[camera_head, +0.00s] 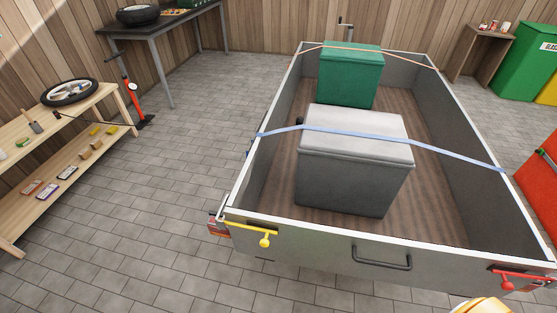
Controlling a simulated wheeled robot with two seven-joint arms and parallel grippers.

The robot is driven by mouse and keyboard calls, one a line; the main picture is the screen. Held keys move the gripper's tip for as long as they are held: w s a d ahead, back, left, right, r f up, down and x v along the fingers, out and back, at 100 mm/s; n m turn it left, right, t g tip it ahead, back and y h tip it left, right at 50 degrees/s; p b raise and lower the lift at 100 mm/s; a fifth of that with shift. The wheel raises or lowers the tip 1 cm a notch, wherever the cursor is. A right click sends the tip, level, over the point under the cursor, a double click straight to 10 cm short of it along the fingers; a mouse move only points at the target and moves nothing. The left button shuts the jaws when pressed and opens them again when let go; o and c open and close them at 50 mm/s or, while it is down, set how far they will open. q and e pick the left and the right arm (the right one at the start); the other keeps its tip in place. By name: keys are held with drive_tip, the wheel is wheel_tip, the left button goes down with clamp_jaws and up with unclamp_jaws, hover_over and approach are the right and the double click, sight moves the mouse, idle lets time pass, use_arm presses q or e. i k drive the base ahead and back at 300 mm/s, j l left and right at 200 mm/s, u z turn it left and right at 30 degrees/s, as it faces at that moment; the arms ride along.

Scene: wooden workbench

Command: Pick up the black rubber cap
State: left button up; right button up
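I cannot make out a black rubber cap for certain. A small dark piece (300,121) shows by the blue strap at the left upper corner of the grey box; it is too small to tell what it is.
An open trailer (355,236) holds a grey box (350,175) and a green box (349,80), with straps across. Yellow (264,241) and red (507,285) latches are on its rear corners. A wooden shelf (85,147) stands left. The paved floor (190,150) between is clear.

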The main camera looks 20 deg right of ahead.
sight(299, 121)
drive_tip(key=i+j+u, duration=0.25)
drive_tip(key=i+u, duration=0.25)
drive_tip(key=i+j+u, duration=0.2)
drive_tip(key=i, duration=0.5)
drive_tip(key=i+j+u, duration=0.2)
drive_tip(key=i, duration=0.55)
drive_tip(key=i+l+z, duration=0.1)
drive_tip(key=i+z, duration=0.15)
drive_tip(key=z, duration=0.15)
drive_tip(key=i+z, duration=0.6)
drive_tip(key=z, duration=0.2)
drive_tip(key=i+j+z, duration=0.1)
drive_tip(key=i+z, duration=0.15)
drive_tip(key=z, duration=0.15)
